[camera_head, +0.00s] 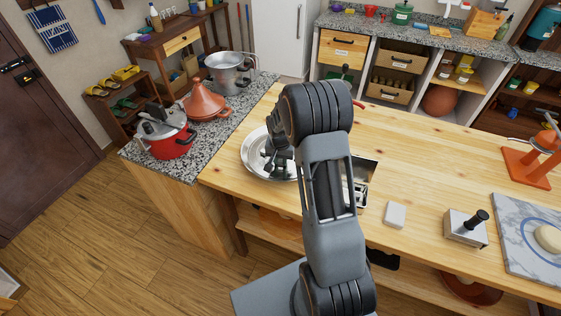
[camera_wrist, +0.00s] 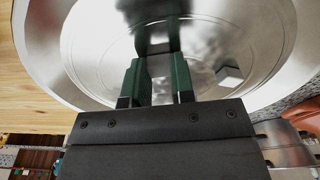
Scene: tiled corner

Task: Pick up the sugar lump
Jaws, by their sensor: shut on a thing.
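My gripper (camera_wrist: 158,72) reaches down into a wide, shiny metal dish (camera_head: 252,168) at the left end of the wooden table. The dish fills most of the wrist view (camera_wrist: 285,40). The two green fingers stand a small gap apart, shut on a small greyish piece (camera_wrist: 158,66), which looks like a sugar lump; its outline is hard to make out. A pale block with a dark top side (camera_wrist: 229,75) shows in the dish to the right of the fingers, apart from them. In the head view the arm hides part of the dish and the fingertips are dark and small.
A red pot (camera_head: 172,146), a terracotta tagine (camera_head: 205,103) and a metal pot (camera_head: 230,77) stand on the granite counter at left. A white block (camera_head: 395,214), a grey box with a black knob (camera_head: 464,230) and a marble board (camera_head: 515,225) lie at right.

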